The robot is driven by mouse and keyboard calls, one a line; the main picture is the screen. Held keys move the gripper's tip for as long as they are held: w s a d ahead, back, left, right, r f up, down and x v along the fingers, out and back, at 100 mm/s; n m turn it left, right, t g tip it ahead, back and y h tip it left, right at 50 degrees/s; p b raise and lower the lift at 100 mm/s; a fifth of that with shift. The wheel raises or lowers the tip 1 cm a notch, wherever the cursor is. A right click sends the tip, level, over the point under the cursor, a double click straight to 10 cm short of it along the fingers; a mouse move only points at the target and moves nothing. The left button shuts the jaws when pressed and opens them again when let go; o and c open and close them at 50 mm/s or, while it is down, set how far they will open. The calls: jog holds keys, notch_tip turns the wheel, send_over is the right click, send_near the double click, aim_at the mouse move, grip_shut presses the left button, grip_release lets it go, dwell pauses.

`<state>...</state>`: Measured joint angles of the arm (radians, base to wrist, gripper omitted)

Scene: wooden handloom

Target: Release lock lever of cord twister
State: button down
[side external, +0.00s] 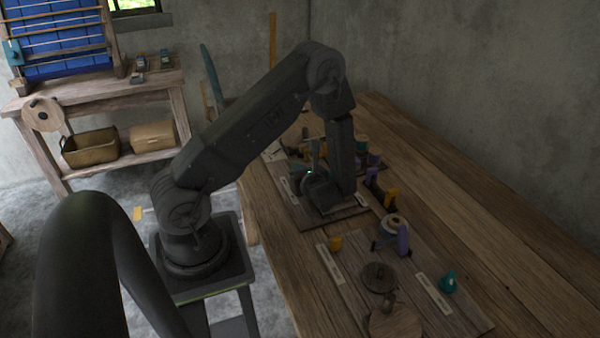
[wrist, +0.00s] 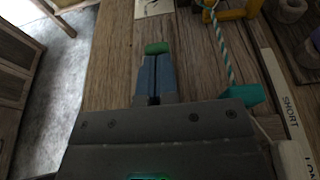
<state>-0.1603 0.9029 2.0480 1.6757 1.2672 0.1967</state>
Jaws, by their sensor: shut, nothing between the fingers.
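My gripper (wrist: 157,62) points at the wooden table, its two blue-grey fingers together and holding nothing. A small green piece (wrist: 157,48) shows right at the fingertips; I cannot tell whether it touches them. A twisted teal-and-white cord (wrist: 221,42) runs to the right of the fingers, from a yellow bracket (wrist: 238,13) to a teal piece (wrist: 244,95). I cannot tell for certain which part is the lock lever. In the side view, my gripper (side external: 318,190) is over the far board (side external: 345,213), and my arm hides much of what is there.
A label strip reading "SHORT" (wrist: 288,105) lies right of the cord. Purple (side external: 372,176) and yellow posts (side external: 391,198) stand right of my gripper. A nearer board (side external: 455,312) carries wooden discs (side external: 378,277) and a teal cone (side external: 448,282). The table's right side is clear.

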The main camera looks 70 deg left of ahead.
jog(key=shift+x, duration=0.85)
jog(key=shift+r, duration=0.15)
jog(key=shift+w+d+r, duration=0.1)
jog(key=shift+d+r, duration=0.2)
jog(key=shift+d, duration=0.2)
jog(key=a+r+v, duration=0.1)
jog(key=r+v, duration=0.1)
jog(key=v, duration=1.1)
jog(key=s+d+r+n+t+h, duration=0.2)
jog(key=s+d+r+n+h, duration=0.3)
jog(key=d+r+n+h, duration=0.2)
jog(key=s+d+r+n+t+h, duration=0.3)
jog(key=s+d+r+n+h, duration=0.2)
jog(key=d+r+n+h, duration=0.2)
notch_tip(320, 180, up, 6)
jog(key=d+n, duration=0.2)
jog(key=n, duration=0.2)
jog(key=shift+s+t+h, duration=0.15)
jog(key=shift+t+h, duration=0.15)
jog(key=shift+h, duration=0.1)
